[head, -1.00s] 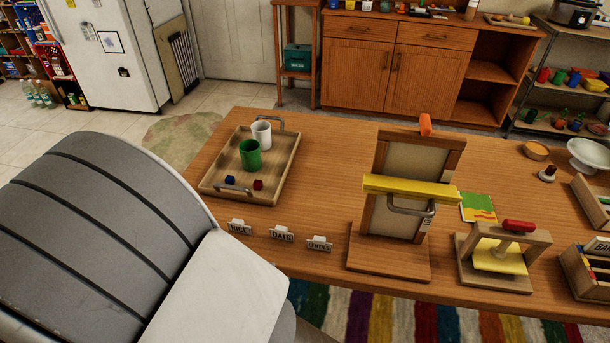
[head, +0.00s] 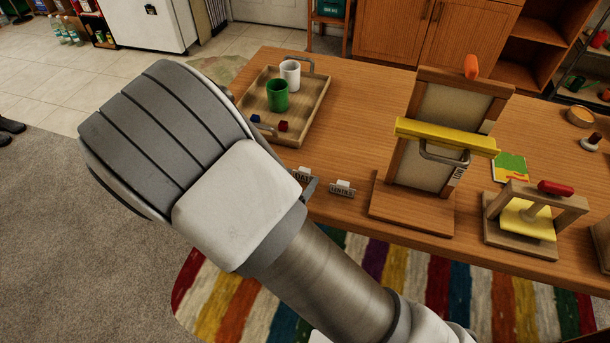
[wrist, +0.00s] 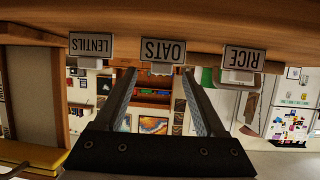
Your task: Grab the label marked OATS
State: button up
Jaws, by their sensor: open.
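The OATS label (wrist: 163,50) is a small pale plate with dark letters, upside down in the wrist view. It lies just beyond my open, empty gripper (wrist: 158,78), roughly centred between the two fingertips. I cannot tell whether the fingers touch it. In the head view the OATS label (head: 302,174) is partly hidden behind my arm, near the table's front edge. The LENTILS label (wrist: 91,45) is to its left in the wrist view and the RICE label (wrist: 244,59) to its right. The head view shows LENTILS (head: 342,189); RICE is hidden behind my arm.
A wooden tray (head: 319,107) holds a green cup (head: 277,95), a white cup (head: 290,73) and small blocks behind the labels. A wooden frame with a yellow bar (head: 440,135) stands right of the labels. A smaller wooden press (head: 510,243) is further right.

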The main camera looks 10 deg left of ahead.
aim_at(305, 170)
jog(key=x, duration=0.3)
jog(key=b+x, duration=0.1)
jog(key=x, duration=0.1)
jog(key=shift+w+r, duration=0.2)
jog(key=shift+r, duration=0.2)
grip_shut()
